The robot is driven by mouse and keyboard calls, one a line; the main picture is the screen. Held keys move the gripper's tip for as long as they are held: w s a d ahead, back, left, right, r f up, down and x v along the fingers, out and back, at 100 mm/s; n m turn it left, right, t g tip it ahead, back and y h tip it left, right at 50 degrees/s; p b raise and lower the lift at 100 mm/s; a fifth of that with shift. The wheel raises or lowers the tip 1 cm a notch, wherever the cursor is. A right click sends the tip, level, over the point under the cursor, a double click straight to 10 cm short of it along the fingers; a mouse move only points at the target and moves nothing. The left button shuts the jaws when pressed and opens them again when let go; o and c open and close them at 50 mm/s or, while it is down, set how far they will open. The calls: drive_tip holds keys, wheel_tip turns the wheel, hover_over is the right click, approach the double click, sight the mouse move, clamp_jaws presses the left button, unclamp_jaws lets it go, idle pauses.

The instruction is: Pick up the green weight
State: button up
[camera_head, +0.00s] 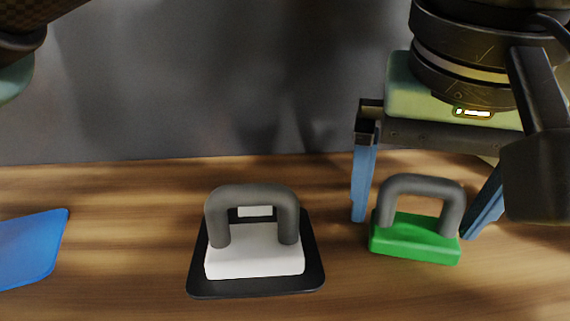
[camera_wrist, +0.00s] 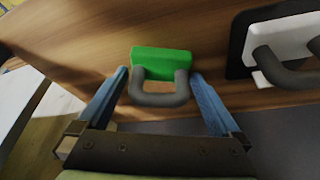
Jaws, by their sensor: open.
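The green weight (camera_head: 414,239) is a green block with a dark grey arched handle, standing on the wooden surface at the right in the head view. My gripper (camera_head: 421,222) is open, with one blue finger on each side of the weight. In the wrist view the green weight (camera_wrist: 162,62) shows at the upper middle, its handle pointing toward the gripper base. The two blue fingers (camera_wrist: 161,78) stand apart on either side of the handle, with gaps visible.
A white weight (camera_head: 254,252) with a dark handle stands on a black mat (camera_head: 312,268) left of the green weight. A blue flat piece (camera_head: 30,249) lies at the far left. A grey wall (camera_head: 200,90) rises behind the wooden surface (camera_head: 130,230).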

drive_tip(key=shift+a+f, duration=0.15)
drive_tip(key=shift+f, duration=0.15)
drive_tip(key=shift+s+a, duration=0.1)
drive_tip(key=shift+a, duration=0.1)
drive_tip(key=shift+s+d+r, duration=0.1)
drive_tip(key=shift+s+r, duration=0.1)
drive_tip(key=shift+s, duration=0.35)
drive_tip(key=shift+c, duration=0.2)
drive_tip(key=shift+w+d, duration=0.1)
drive_tip(key=shift+d, duration=0.1)
drive_tip(key=c, duration=0.5)
drive_tip(key=shift+w+a+f, duration=0.1)
drive_tip(key=c, duration=0.4)
clamp_jaws()
